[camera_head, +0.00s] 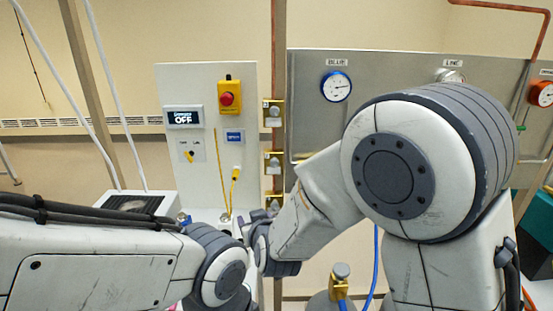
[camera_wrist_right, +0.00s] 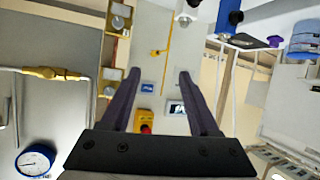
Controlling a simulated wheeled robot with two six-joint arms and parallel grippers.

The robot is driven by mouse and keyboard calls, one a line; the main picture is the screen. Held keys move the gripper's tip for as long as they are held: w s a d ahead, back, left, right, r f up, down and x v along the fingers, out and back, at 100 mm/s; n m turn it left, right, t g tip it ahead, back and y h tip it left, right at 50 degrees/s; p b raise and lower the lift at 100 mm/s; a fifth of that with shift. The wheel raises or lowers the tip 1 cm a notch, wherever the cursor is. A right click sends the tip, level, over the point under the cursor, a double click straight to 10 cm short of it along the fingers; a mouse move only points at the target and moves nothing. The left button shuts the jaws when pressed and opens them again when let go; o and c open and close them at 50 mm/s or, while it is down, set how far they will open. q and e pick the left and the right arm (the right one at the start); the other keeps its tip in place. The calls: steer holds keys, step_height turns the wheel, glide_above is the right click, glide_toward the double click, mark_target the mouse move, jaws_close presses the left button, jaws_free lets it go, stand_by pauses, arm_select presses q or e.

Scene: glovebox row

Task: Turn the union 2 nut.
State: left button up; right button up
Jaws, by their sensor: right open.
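No label reading union 2 shows, so I cannot tell which fitting is its nut. Brass blocks with grey round parts sit along a vertical strip in the head view, an upper one (camera_head: 273,113) and a middle one (camera_head: 273,162). In the right wrist view a brass fitting (camera_wrist_right: 48,72) joins a pale tube at the left. My right gripper (camera_wrist_right: 158,74) is open with nothing between its dark fingers, and the brass fitting is left of them, apart. In the head view the right gripper's fingers are hidden by my arm. My left gripper's fingers do not show.
A white panel (camera_head: 205,78) carries a display reading OFF (camera_head: 184,118) and a red stop button (camera_head: 228,99). A blue-rimmed gauge (camera_head: 336,86) is on the grey panel (camera_head: 306,120). A cylinder valve (camera_head: 341,272) with a blue hose (camera_head: 375,262) stands low beside my right arm.

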mark_target(275, 165)
steer(key=w+d+r+t+h+p, duration=0.1)
steer(key=w+t, duration=0.1)
steer(key=w, duration=0.3)
steer(key=w+d+r+m+t+h+p, duration=0.1)
steer(key=w+d+r+p, duration=0.1)
steer(key=w, duration=0.3)
steer(key=w+d+r+t+h+p, duration=0.1)
steer(key=w+d+r+t+p, duration=0.1)
steer(key=w, duration=0.3)
steer(key=shift+d+t+h, duration=0.1)
steer(key=shift+t+h, duration=0.2)
steer(key=shift+h, duration=0.1)
steer(key=shift+w+f+p, duration=0.1)
steer(key=shift+w+p, duration=0.2)
steer(key=shift+w, duration=0.35)
jaws_close()
